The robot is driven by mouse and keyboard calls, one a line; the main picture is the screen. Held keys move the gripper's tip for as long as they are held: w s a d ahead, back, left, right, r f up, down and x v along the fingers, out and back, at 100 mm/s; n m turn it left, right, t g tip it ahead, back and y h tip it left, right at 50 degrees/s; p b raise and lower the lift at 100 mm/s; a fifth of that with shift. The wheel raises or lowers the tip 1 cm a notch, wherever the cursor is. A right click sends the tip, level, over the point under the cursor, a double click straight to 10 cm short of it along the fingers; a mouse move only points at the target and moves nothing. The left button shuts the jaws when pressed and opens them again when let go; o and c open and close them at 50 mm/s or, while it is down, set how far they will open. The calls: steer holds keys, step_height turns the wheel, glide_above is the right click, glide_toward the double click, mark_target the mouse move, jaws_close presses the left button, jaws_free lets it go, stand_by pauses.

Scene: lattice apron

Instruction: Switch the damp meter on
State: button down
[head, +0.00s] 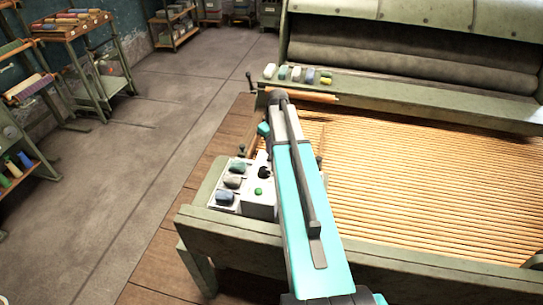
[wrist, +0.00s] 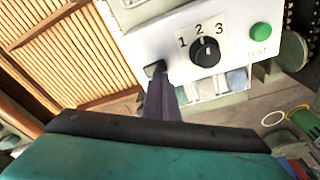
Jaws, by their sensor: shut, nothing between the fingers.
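The damp meter is a white box (head: 257,204) at the left end of the slatted bed in the head view, partly hidden by my arm. In the wrist view its panel (wrist: 178,45) carries a black dial (wrist: 205,52) marked 1, 2, 3 and a green TEST button (wrist: 260,31). A small black switch (wrist: 152,68) sits left of the dial. My gripper (wrist: 160,80) is shut and empty, its fingertips right at the switch and partly covering it. I cannot tell whether they touch it or which way the switch is set.
The slatted bed (head: 420,180) spreads to the right, with a green front rail (head: 400,262). Small coloured pieces (head: 296,75) stand on the far ledge.

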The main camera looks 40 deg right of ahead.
mark_target(270, 159)
step_height(270, 159, up, 4)
steer(key=shift+r+p, duration=0.1)
steer(key=shift+p, duration=0.9)
